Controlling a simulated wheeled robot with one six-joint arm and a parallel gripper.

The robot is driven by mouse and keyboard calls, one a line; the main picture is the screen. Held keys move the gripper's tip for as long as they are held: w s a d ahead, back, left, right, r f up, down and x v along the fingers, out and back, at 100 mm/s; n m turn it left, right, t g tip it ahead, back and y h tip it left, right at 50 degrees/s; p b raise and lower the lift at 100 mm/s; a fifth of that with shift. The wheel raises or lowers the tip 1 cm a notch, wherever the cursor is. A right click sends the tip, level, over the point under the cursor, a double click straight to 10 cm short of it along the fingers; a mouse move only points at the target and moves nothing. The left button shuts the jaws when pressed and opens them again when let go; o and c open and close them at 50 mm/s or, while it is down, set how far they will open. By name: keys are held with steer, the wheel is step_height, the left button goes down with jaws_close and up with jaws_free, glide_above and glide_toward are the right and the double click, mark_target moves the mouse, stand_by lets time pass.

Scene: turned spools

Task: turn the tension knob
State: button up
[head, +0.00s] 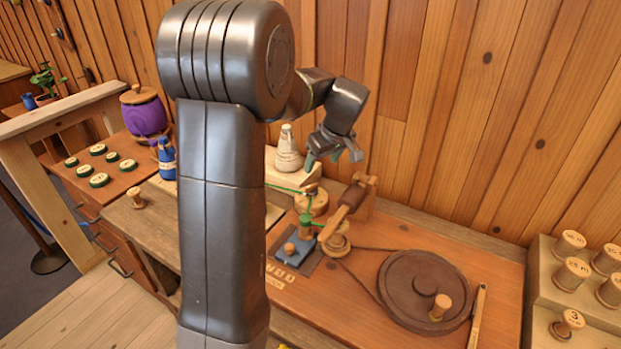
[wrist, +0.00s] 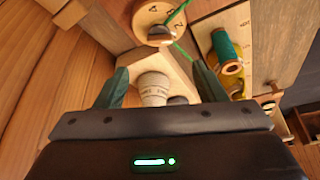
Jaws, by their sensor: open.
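The tension knob (head: 312,202) appears to be the wooden dial by the green thread on the winder board. In the wrist view, the dial (wrist: 157,14) is at the top centre, with numbers on its face and a small grip piece at its middle. Green thread runs across it. My gripper (head: 333,156) is in the air above the dial and a little to its right in the head view. Its two green-tipped fingers (wrist: 160,86) are spread wide with nothing held between them. The dial is beyond the fingertips and apart from them.
A cream cone (head: 288,150) stands behind the dial by the plank wall. The winder's tilted wooden arm (head: 345,212) is close on the right. A dark flywheel (head: 402,290) and numbered spools (head: 571,274) are further right.

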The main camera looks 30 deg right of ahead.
mark_target(311, 187)
steer(key=x, duration=1.1)
steer(key=shift+p, duration=0.4)
steer(key=c, duration=1)
steer(key=shift+m, duration=0.3)
steer(key=m+h, duration=0.1)
steer(key=m, duration=0.1)
steer(key=m+b, duration=0.1)
steer(key=shift+w+a+m+h+b, duration=0.1)
steer(key=shift+a+m+h+b, duration=0.1)
steer(key=shift+m+h+b, duration=0.15)
steer(key=m+h+b, duration=0.1)
steer(key=m, duration=0.1)
steer(key=m+g+h, duration=0.1)
steer(key=m, duration=0.2)
steer(key=shift+w+m+b, duration=0.1)
steer(key=shift+m+b, duration=0.15)
steer(key=shift+b, duration=0.1)
steer(key=shift+a+g, duration=0.1)
steer(key=shift+g, duration=0.2)
